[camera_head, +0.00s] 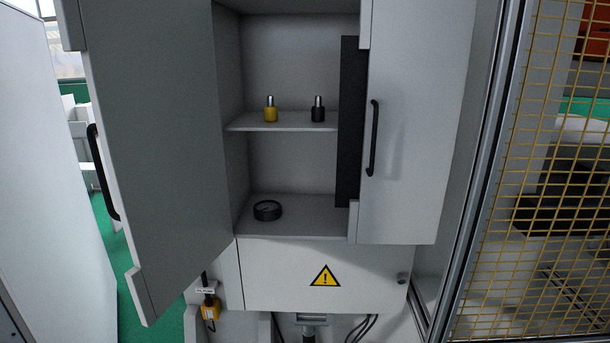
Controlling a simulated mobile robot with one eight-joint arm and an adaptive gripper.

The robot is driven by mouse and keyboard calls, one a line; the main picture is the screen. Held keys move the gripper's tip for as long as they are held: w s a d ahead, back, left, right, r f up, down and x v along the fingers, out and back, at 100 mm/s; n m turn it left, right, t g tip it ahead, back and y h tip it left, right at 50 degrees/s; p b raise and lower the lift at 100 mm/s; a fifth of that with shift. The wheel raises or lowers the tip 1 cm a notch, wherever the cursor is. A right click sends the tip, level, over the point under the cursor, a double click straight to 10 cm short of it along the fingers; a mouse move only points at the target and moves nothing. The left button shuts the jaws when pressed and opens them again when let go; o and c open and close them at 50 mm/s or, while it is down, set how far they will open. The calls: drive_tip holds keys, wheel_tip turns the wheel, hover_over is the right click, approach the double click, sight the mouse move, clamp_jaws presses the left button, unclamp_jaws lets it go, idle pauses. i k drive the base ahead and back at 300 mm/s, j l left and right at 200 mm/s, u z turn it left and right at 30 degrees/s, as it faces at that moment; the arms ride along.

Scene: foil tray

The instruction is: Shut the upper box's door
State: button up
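The upper box (230,100) is a grey cabinet with its inside showing. Its left door (160,130) stands wide open, swung out toward me and to the left, with a black bar handle (103,172) near its left edge. The right door (415,120) covers the right part of the front and has a black handle (372,138). I cannot tell whether the right door is fully shut. A dark vertical strip (350,120) shows beside its inner edge. My gripper is not in view.
A yellow item (270,110) and a black item (318,110) stand on the shelf; a black round gauge (267,210) lies below. A lower box (290,280) with a warning sign is closed. Yellow mesh (540,180) bounds the right; a pale panel (50,180) stands left.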

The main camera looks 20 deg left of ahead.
sight(150, 66)
drive_tip(key=k+j+u, duration=0.1)
drive_tip(key=j, duration=1.3)
drive_tip(key=k+j+u, duration=0.15)
drive_tip(key=j, duration=1.25)
drive_tip(key=j+z, duration=0.1)
drive_tip(key=j, duration=0.4)
drive_tip(key=k+j, duration=0.15)
drive_tip(key=j, duration=0.35)
drive_tip(key=z, duration=0.05)
